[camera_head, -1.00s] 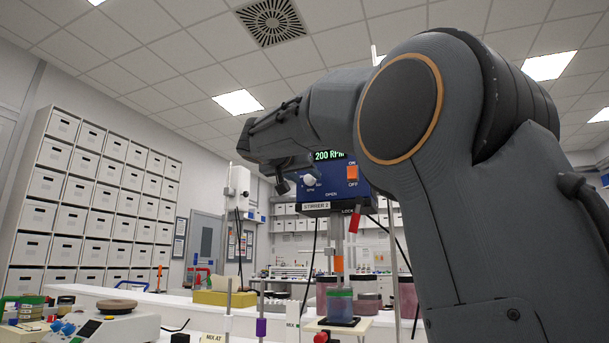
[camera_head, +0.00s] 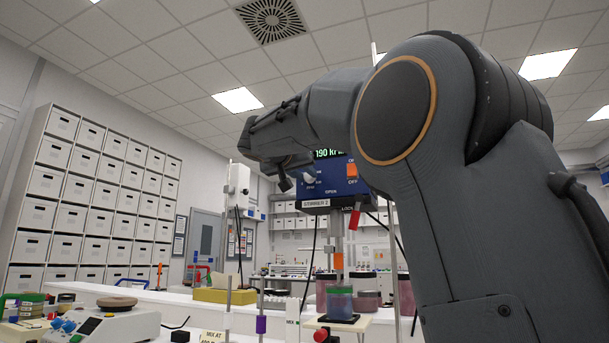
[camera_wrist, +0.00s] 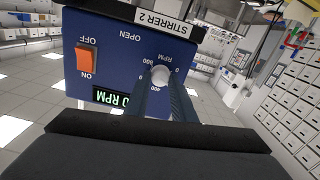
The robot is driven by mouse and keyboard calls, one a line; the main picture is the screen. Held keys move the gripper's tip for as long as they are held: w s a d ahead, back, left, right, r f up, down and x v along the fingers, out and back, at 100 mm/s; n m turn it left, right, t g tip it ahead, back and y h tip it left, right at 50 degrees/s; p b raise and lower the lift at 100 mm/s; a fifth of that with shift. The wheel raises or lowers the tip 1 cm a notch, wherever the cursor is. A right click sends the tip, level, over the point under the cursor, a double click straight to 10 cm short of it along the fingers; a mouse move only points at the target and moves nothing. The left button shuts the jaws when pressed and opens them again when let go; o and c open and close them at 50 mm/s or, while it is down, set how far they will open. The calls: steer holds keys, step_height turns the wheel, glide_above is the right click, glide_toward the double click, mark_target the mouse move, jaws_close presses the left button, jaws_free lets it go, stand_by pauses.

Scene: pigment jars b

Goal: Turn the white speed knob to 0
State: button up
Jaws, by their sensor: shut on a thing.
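The white speed knob (camera_wrist: 158,75) is on the blue front of the box labelled STIRRER 2 (camera_wrist: 120,40). In the wrist view, which is upside down, my gripper (camera_wrist: 160,84) has its two blue-grey fingers on either side of the knob, shut on it. In the head view the knob (camera_head: 309,177) shows beside my gripper (camera_head: 288,183), which is partly hidden by my arm. The green display (camera_head: 328,154) reads 190, with its unit partly covered by my arm. An orange ON/OFF switch (camera_head: 352,171) sits to the right of the knob.
Below stand a jar on a black plate (camera_head: 340,303) and a bench (camera_head: 130,293) with a hotplate (camera_head: 115,325) at left. White storage boxes (camera_head: 60,190) fill the left wall.

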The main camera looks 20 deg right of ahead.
steer(key=n, duration=0.5)
steer(key=shift+n, duration=0.3)
steer(key=n, duration=0.5)
steer(key=shift+w+a, duration=0.1)
steer(key=shift+n, duration=0.3)
steer(key=o, duration=1.1)
steer(key=shift+c, duration=0.2)
steer(key=v, duration=0.7)
steer(key=shift+s+a, duration=0.3)
